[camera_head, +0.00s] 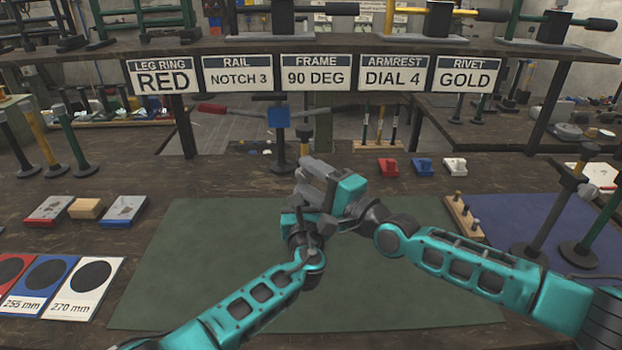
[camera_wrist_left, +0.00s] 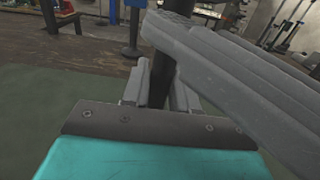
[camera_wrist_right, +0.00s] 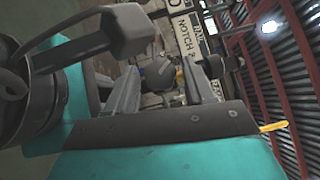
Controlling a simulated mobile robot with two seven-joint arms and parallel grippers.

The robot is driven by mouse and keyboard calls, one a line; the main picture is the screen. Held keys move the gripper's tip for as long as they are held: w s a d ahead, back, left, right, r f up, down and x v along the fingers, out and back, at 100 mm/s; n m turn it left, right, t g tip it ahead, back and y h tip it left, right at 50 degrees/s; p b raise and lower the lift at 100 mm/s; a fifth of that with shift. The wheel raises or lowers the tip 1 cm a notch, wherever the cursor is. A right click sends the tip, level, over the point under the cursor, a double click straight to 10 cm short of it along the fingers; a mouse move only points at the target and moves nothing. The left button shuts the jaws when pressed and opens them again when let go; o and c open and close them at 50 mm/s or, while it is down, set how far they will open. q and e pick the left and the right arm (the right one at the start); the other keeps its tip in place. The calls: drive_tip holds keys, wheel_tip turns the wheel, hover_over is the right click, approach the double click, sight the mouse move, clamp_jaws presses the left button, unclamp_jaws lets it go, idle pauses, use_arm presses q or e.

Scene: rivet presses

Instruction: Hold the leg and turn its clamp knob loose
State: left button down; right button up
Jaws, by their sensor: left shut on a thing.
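The leg (camera_wrist_left: 160,82) is a dark upright post between the jaws of my left gripper (camera_wrist_left: 158,92), shown in the left wrist view. My left gripper is shut on it. In the head view the leg is mostly hidden behind my grippers. My right gripper (camera_head: 306,182) is just above and in front of the left one, its two grey fingers apart. A finger of it (camera_wrist_left: 240,80) crosses close in front of the post in the left wrist view. A dark rounded shape (camera_wrist_right: 160,72) shows between the right fingers; I cannot tell whether it is the clamp knob.
A green mat (camera_head: 220,265) covers the bench centre. A stand with a blue block (camera_head: 279,116) is behind the grippers. A pegged wooden block (camera_head: 465,217) and dark legs on round feet (camera_head: 540,225) stand at right. Size cards (camera_head: 80,288) lie at left.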

drive_tip(key=c, duration=0.8)
drive_tip(key=shift+a, duration=0.15)
drive_tip(key=shift+s+a+r+n+g+h, duration=0.1)
drive_tip(key=shift+r+n+g+h, duration=0.1)
drive_tip(key=shift+n+g, duration=0.2)
drive_tip(key=shift+a+r+n+g+h, duration=0.1)
drive_tip(key=shift+n+g+h, duration=0.15)
drive_tip(key=shift+n, duration=0.25)
drive_tip(key=shift+d+r+n+g+h, duration=0.15)
drive_tip(key=shift+n+g+h, duration=0.4)
drive_tip(key=shift+n+h, duration=0.35)
drive_tip(key=n+g+h, duration=0.1)
drive_tip(key=n+h, duration=0.1)
drive_tip(key=h, duration=0.2)
drive_tip(key=shift+r+n, duration=0.1)
drive_tip(key=shift+n, duration=0.2)
drive_tip(key=n+h, duration=0.1)
drive_tip(key=h, duration=0.1)
drive_tip(key=n+g+h, duration=0.1)
drive_tip(key=h, duration=0.1)
drive_tip(key=shift+a, duration=0.3)
drive_tip(key=shift+n+h, duration=1)
drive_tip(key=shift+h, duration=0.45)
